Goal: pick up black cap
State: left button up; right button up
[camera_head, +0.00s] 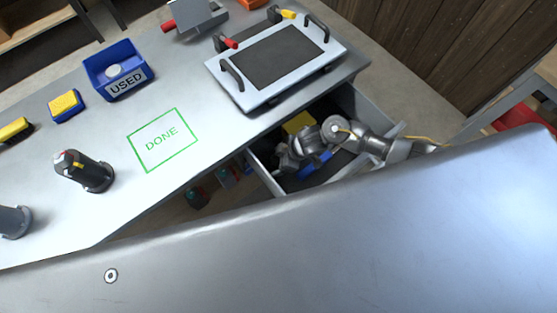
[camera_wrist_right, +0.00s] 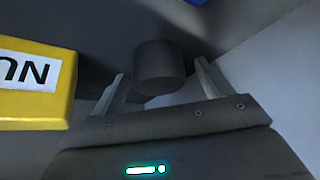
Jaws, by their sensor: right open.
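In the right wrist view a black cap (camera_wrist_right: 159,67), a short dark cylinder, stands on the drawer floor. My right gripper (camera_wrist_right: 155,85) is open, with one finger on each side of the cap. I cannot tell whether the fingers touch it. In the head view my right gripper (camera_head: 290,157) is down inside the open drawer (camera_head: 268,178), and the cap is hidden there. My left gripper is not in view.
A yellow box (camera_wrist_right: 38,85) with lettering lies just left of the gripper, and it also shows in the head view (camera_head: 299,122). Drawer walls stand close around. A tray with handles (camera_head: 240,93) is on the bench above. The green DONE square (camera_head: 163,140) is empty.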

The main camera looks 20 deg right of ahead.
jog(key=c, duration=1.1)
jog(key=shift+o, duration=0.2)
